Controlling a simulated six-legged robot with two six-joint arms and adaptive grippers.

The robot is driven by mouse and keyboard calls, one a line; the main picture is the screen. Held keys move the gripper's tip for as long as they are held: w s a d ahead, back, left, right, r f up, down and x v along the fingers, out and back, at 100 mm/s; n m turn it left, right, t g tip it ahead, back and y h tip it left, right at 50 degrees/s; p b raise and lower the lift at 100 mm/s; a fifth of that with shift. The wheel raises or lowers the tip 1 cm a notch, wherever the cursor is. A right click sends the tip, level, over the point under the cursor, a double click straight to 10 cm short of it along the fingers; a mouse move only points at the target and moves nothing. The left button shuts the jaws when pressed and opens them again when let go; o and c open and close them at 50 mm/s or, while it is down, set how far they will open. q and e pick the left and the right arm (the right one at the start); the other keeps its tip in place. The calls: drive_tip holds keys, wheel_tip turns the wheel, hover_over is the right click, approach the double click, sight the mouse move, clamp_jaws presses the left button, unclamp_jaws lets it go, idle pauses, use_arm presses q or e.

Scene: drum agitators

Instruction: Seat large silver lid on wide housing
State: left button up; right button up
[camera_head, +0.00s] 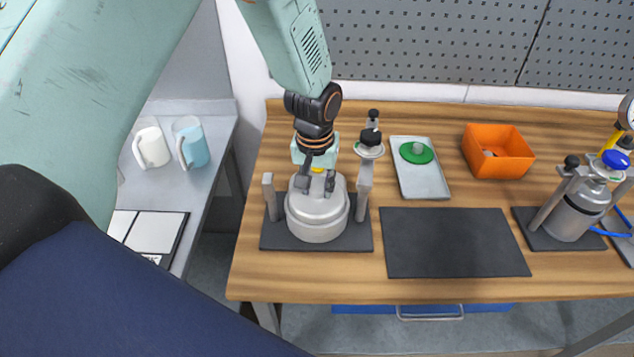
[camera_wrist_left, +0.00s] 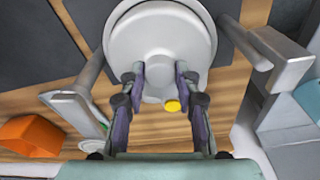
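The large silver lid (camera_wrist_left: 124,44) is a round, pale grey disc with a raised centre. In the head view the lid (camera_head: 305,197) is on top of the wide grey housing (camera_head: 317,231), between two upright grey posts; it looks level, but I cannot tell whether it is fully down. My left gripper (camera_head: 317,183) points down over the lid's centre. In the left wrist view the fingers (camera_wrist_left: 160,76) are on both sides of the lid's raised centre knob and appear to touch it. My right gripper is not in view.
The housing stands on a dark mat (camera_head: 364,242). An empty dark mat (camera_head: 455,243) lies to its right. Behind are a grey tray (camera_head: 423,182) with a green disc (camera_head: 416,153) and an orange bin (camera_head: 498,151). A smaller clamped vessel (camera_head: 573,215) stands far right. Mugs (camera_head: 152,147) are left.

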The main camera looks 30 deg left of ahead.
use_arm(q)
drive_tip(key=o, duration=0.5)
drive_tip(key=shift+s, duration=0.1)
drive_tip(key=shift+r, duration=0.3)
drive_tip(key=r, duration=0.3)
drive_tip(key=s+r, duration=0.1)
drive_tip(key=r, duration=0.7)
drive_tip(key=shift+s+d+r, duration=0.15)
drive_tip(key=shift+d+r, duration=0.05)
